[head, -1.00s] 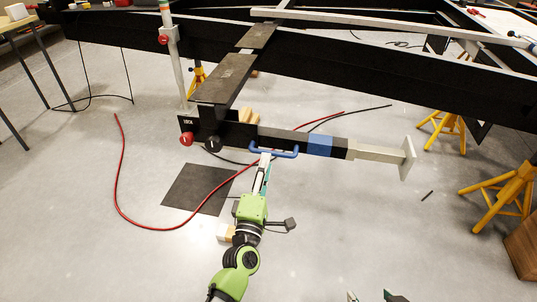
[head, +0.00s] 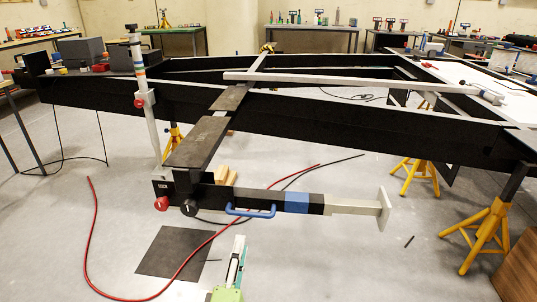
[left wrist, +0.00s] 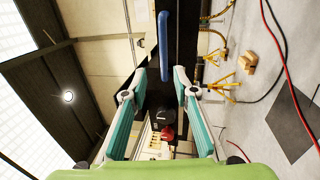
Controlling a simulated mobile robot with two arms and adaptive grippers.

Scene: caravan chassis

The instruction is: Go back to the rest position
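My left gripper (head: 239,242) is low in the head view, just in front of the blue handle (head: 250,213) on the black beam of the chassis. In the left wrist view the two fingers of my left gripper (left wrist: 160,78) stand apart with nothing between them. The blue handle (left wrist: 165,45) shows there beyond the fingertips, clear of them. Most of my left arm is below the head picture. My right gripper is in neither current view.
The black chassis (head: 330,116) spans the head view on yellow stands (head: 480,235). A red hose (head: 95,245) and a dark mat (head: 175,250) lie on the floor. A brown wooden block (head: 520,270) stands at lower right. Open floor lies at lower middle right.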

